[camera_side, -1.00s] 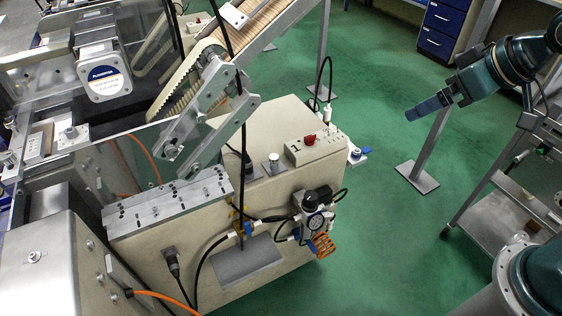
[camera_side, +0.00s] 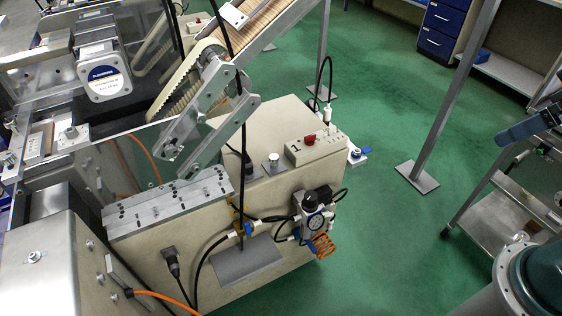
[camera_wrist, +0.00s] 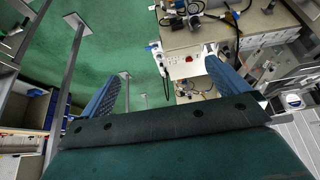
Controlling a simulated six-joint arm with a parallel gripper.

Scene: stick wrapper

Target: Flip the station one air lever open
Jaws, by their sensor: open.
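A small blue lever (camera_side: 357,153) on a white fitting sticks out from the right end of the beige machine, beside the control box (camera_side: 316,147) marked 1. I cannot tell from its angle whether it is open. The wrist view shows a small blue part (camera_wrist: 154,46) beside the box, likely the same lever. My gripper (camera_side: 522,128) is at the right edge of the side view, far right of the machine and touching nothing there. In the wrist view my gripper (camera_wrist: 162,70) has its two blue fingers wide apart, with nothing between them.
An air regulator with a gauge (camera_side: 314,212) and orange coil hang on the machine's front. A red button (camera_side: 309,140) sits on the control box. A slanted metal post (camera_side: 447,100) and a steel cart (camera_side: 497,222) stand to the right. Green floor lies clear between machine and post.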

